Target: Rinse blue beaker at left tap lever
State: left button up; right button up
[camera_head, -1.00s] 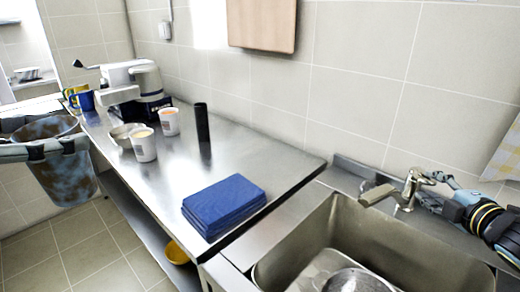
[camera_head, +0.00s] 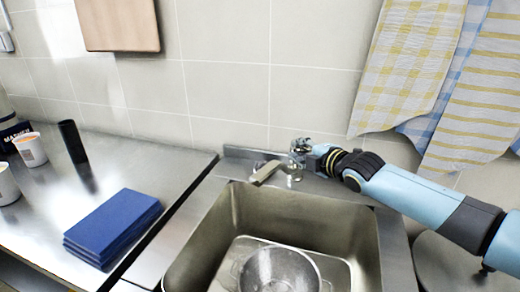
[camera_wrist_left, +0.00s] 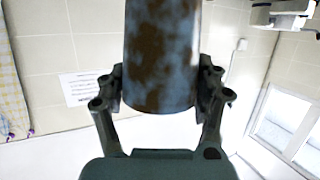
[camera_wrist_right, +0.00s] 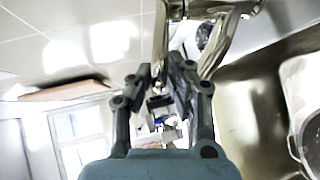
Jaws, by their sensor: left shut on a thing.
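The blue beaker (camera_wrist_left: 161,50) has brown stains and fills the upper middle of the left wrist view. My left gripper (camera_wrist_left: 161,88) is shut on it, one finger on each side. The beaker and left gripper are outside the head view. The tap (camera_head: 268,172) stands behind the sink, its spout pointing left and forward. My right gripper (camera_head: 303,150) is at the top of the tap, by its lever. In the right wrist view the fingers of my right gripper (camera_wrist_right: 158,72) are apart, with the metal tap (camera_wrist_right: 212,62) close by; contact cannot be told.
The sink (camera_head: 230,225) holds a metal pot (camera_head: 280,272). A stack of blue cloths (camera_head: 113,226) lies on the steel counter (camera_head: 60,190) to the left, near a black cylinder (camera_head: 73,141) and cups. Checked towels (camera_head: 408,70) hang above my right arm.

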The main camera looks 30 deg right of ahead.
grip_shut()
jog(key=shift+r+b, duration=0.25)
jog(key=shift+b, duration=0.05)
jog(key=shift+w, duration=0.1)
jog(key=o, duration=0.5)
grip_release()
jog(key=shift+d, duration=0.1)
jog(key=shift+o, duration=0.2)
jog(key=v, duration=1.2)
